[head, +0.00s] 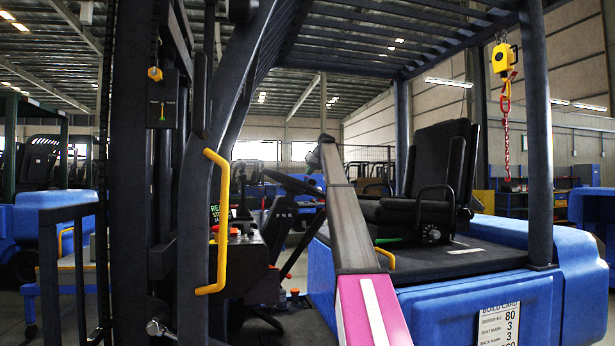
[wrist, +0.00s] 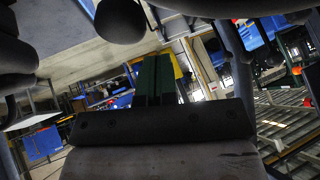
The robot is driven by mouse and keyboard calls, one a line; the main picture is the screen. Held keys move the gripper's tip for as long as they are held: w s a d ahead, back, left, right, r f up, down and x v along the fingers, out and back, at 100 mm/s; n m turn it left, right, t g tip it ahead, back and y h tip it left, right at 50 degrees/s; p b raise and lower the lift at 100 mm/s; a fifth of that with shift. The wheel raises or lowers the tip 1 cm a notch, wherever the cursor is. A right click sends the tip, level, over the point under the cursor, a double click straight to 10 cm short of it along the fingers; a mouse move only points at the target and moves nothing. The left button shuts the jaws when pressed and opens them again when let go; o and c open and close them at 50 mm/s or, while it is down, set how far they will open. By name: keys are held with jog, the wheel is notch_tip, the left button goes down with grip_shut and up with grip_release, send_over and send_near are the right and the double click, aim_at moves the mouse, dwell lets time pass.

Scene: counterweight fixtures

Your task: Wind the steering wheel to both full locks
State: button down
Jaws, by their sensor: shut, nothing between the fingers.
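The steering wheel (head: 290,182) is a dark, thin-rimmed wheel on a tilted column in the blue forklift's cab, left of the seat. My arm (head: 348,225) rises from the lower right past the wheel's right side, and its end is near and above the wheel. I cannot make out the fingers in the head view. In the wrist view, my gripper (wrist: 156,82) has its two dark green fingers together, with nothing between them. Dark rounded shapes fill the top and left of that view; I cannot tell whether they belong to the wheel. No contact with the rim shows.
A yellow grab handle (head: 219,221) and dark mast posts stand at left. The black seat (head: 431,172) is right of my arm. An overhead guard (head: 385,40) covers the cab. A yellow hoist (head: 504,60) with a red chain hangs at right. A build card (head: 498,322) is on the blue body.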

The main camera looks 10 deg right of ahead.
notch_tip(320, 180, up, 6)
jog(key=d, duration=0.2)
jog(key=shift+d+f, duration=0.15)
jog(key=shift+d, duration=0.05)
